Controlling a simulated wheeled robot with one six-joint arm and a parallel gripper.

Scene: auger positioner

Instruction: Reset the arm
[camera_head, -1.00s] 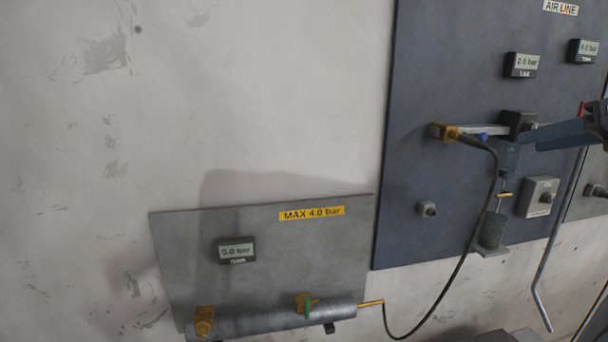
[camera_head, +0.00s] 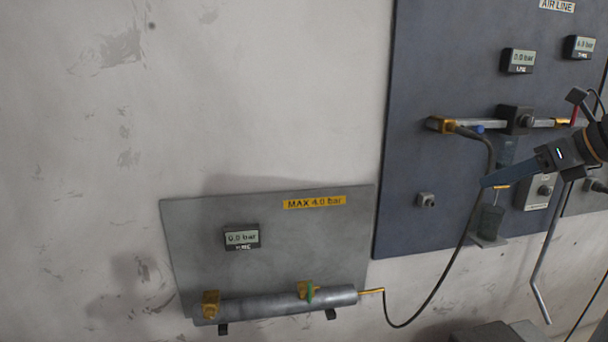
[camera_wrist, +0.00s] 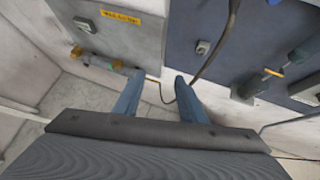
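My gripper (camera_head: 484,182) is at the right in the head view, in front of the dark blue panel (camera_head: 450,60). Its blue fingers point left, below the metal pipe and close to the black hose (camera_head: 467,225) in the picture; I cannot tell how far in front of it they are. In the wrist view my gripper (camera_wrist: 158,77) shows its two fingers well apart with nothing held between them. The hose (camera_wrist: 222,40) passes beyond the right finger there.
A grey panel (camera_head: 190,240) labelled MAX 4.0 bar carries a display (camera_head: 241,237) and a grey cylinder (camera_head: 250,307) with brass fittings and a green lever (camera_head: 309,294). A bent metal rod (camera_head: 540,265) hangs at the right. The wall left of the panels is bare.

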